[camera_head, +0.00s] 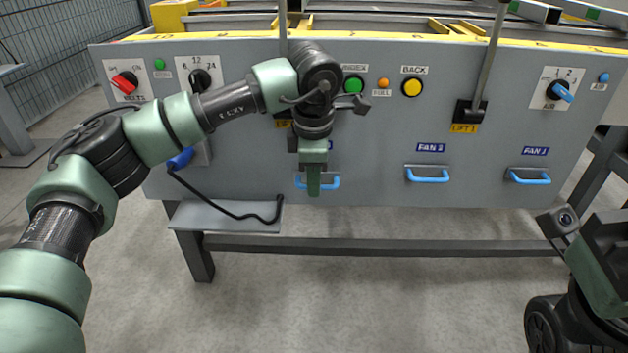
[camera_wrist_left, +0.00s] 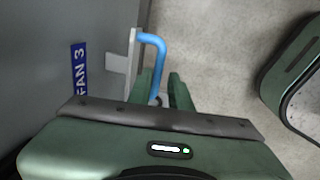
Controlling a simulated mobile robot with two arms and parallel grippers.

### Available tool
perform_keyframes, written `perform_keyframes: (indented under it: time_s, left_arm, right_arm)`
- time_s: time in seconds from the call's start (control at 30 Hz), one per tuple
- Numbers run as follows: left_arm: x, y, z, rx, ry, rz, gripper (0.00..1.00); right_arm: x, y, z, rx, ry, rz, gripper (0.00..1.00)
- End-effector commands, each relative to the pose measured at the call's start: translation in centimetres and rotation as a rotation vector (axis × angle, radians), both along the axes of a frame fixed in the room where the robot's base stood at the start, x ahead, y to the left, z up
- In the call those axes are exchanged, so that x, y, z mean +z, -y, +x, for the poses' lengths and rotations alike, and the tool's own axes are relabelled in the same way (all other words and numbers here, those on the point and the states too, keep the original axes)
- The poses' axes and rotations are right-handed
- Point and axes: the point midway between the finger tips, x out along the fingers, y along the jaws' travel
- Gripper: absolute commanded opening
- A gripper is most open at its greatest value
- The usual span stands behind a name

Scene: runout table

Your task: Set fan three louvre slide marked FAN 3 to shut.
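The slide marked FAN 3 has a blue handle (camera_wrist_left: 152,40) standing out from the grey panel, beside its blue FAN 3 label (camera_wrist_left: 78,70) in the left wrist view. In the head view the same handle (camera_head: 332,182) is partly hidden behind my left gripper (camera_head: 313,188), and its label is mostly covered. In the left wrist view my left gripper (camera_wrist_left: 163,92) has its fingers apart, one on each side of the handle's bar, with a gap showing. Contact cannot be told. Part of my right wrist (camera_head: 597,262) shows at the lower right; its fingertips are not visible.
Two more blue handles (camera_head: 428,176) (camera_head: 529,177) lie to the right on the panel. Above are a yellow button (camera_head: 411,87), a lift lever (camera_head: 486,70) and a blue-knobbed dial (camera_head: 562,92). A small shelf (camera_head: 222,217) juts out at lower left. Floor below is clear.

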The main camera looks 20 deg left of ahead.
Motion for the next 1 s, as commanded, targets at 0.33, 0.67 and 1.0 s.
perform_keyframes:
  time_s: [0.33,0.67,1.0]
  left_arm:
    - [-0.01,0.02,-0.03,0.000,-0.001,0.000,0.00]
    - [-0.04,0.03,-0.05,-0.001,-0.002,0.001,0.00]
    - [-0.06,0.04,-0.06,-0.001,-0.002,0.001,0.00]
  right_arm:
    - [0.01,-0.01,-0.01,0.000,0.000,0.000,0.35]
    - [-0.01,-0.02,-0.01,0.001,0.000,0.000,0.35]
    - [-0.02,-0.01,0.00,0.000,0.000,0.000,0.35]
